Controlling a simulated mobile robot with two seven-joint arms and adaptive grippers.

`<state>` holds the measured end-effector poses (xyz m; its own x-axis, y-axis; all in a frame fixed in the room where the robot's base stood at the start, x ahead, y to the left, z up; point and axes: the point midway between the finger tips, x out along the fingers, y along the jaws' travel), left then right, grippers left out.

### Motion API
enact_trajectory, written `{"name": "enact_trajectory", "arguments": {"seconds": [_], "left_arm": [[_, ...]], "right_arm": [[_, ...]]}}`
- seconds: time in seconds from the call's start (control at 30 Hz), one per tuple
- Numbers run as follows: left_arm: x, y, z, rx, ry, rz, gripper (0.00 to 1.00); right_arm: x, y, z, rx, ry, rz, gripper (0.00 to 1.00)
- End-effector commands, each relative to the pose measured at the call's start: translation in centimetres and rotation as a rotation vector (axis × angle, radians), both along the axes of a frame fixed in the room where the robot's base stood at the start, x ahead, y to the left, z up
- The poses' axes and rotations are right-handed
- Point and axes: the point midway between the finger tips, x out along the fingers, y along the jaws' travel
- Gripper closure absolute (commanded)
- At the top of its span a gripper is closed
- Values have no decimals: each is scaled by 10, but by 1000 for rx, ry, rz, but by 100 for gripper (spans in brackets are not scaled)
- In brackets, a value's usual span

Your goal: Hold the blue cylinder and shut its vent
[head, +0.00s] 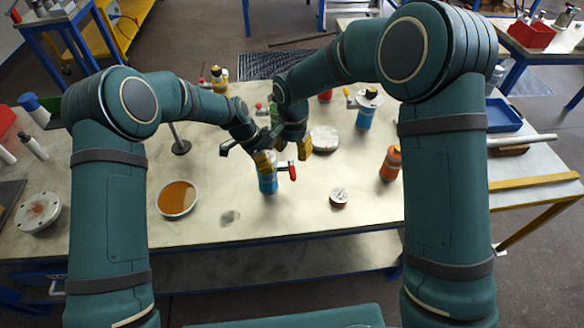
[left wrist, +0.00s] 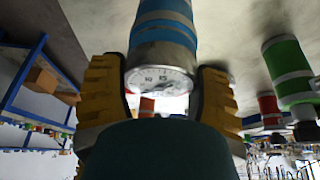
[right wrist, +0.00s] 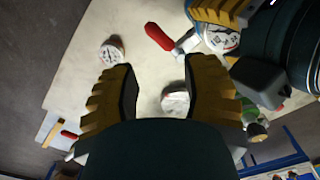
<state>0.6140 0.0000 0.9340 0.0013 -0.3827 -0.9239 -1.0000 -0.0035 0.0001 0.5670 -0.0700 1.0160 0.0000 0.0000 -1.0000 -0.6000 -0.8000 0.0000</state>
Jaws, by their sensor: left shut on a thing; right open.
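The blue cylinder (head: 268,184) stands on the near middle of the workbench. Its gauge top (left wrist: 160,80) shows in the left wrist view between the fingers of my left gripper (left wrist: 162,92). My left gripper is shut around the cylinder's top. A lever with a red handle (head: 292,171) sticks out from the cylinder's right side. In the right wrist view the red handle (right wrist: 159,37) lies above and ahead of my right gripper (right wrist: 160,92), apart from its fingers. My right gripper is open and empty, just above and right of the cylinder in the head view (head: 293,146).
A small gauge-topped can (head: 339,196) and an orange cylinder (head: 391,163) stand to the right. Another blue cylinder (head: 366,112) stands farther back. A round dish with an amber surface (head: 177,198) lies to the left. The bench's near middle is mostly clear.

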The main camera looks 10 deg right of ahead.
Motion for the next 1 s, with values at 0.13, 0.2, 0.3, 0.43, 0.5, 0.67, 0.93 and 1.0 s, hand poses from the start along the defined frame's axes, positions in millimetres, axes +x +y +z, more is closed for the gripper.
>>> {"name": "enact_trajectory", "arguments": {"seconds": [0.13,0.2,0.3,0.43,0.5,0.67,0.93,1.0], "left_arm": [[0,0,0,0,0,0,79],[0,0,0,0,0,0,79],[0,0,0,0,0,0,79],[0,0,0,0,0,0,79],[0,0,0,0,0,0,79],[0,0,0,0,0,0,79],[0,0,0,0,-1,0,79],[0,0,0,0,-1,0,79]], "right_arm": [[0,0,0,0,0,0,54],[0,0,0,2,-2,0,49],[5,-3,5,28,-27,9,49],[19,-10,16,108,-121,42,49],[26,-11,13,154,-184,60,49],[38,-11,-2,245,-342,100,49],[38,-9,-43,321,-567,121,49],[36,-11,-51,332,-626,120,49]]}}
